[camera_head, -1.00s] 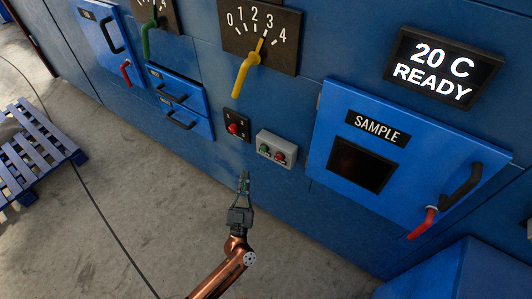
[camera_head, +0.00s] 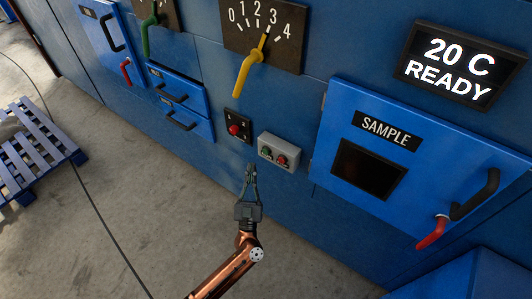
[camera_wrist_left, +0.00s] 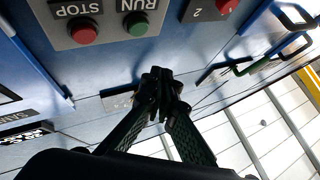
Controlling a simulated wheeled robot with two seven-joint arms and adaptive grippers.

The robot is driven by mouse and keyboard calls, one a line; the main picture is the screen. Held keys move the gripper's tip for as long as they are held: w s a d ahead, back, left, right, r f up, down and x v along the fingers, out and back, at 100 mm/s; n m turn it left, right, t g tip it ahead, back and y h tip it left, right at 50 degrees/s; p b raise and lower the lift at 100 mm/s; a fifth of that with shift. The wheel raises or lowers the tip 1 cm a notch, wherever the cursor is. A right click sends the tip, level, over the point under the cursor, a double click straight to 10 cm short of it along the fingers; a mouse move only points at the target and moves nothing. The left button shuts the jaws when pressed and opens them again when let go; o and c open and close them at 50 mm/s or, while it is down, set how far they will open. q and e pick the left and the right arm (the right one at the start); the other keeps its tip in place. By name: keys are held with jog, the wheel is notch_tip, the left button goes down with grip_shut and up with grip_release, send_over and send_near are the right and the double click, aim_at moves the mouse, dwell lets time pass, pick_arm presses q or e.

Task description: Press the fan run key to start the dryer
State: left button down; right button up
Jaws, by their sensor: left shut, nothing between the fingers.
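The grey key box (camera_head: 290,150) is fixed to the blue dryer wall, with a green key (camera_head: 266,153) on its left and a red key (camera_head: 282,160) on its right. In the left wrist view, where the lettering is upside down, the green key (camera_wrist_left: 138,24) is marked RUN and the red key (camera_wrist_left: 83,32) STOP. My left gripper (camera_head: 251,168) is shut and empty, with its tips just below and left of the box in the head view. The tips appear apart from the keys. My right gripper is not in view.
A dark plate with a red knob (camera_head: 234,130) is left of the box. A yellow lever (camera_head: 242,75) is above. The SAMPLE door (camera_head: 335,125) with a red-ended handle is at right; the display (camera_head: 459,65) reads 20 C READY. A blue pallet (camera_head: 40,150) lies far left.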

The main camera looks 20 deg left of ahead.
aim_at(266, 152)
pick_arm(q)
jog(key=shift+w+d+b, duration=0.15)
jog(key=shift+w+d, duration=0.1)
jog(key=shift+w, duration=0.5)
jog(key=shift+w+d+b, duration=0.15)
jog(key=shift+w+d, duration=0.15)
jog(key=shift+w, duration=0.4)
jog(key=shift+w+d+b, duration=0.15)
jog(key=shift+w+d, duration=0.1)
jog(key=shift+w, duration=0.5)
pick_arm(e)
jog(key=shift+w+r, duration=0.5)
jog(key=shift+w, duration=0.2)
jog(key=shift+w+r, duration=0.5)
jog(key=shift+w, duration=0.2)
pick_arm(q)
jog(key=shift+w, duration=0.1)
jog(key=shift+w+d, duration=0.15)
jog(key=shift+w, duration=0.2)
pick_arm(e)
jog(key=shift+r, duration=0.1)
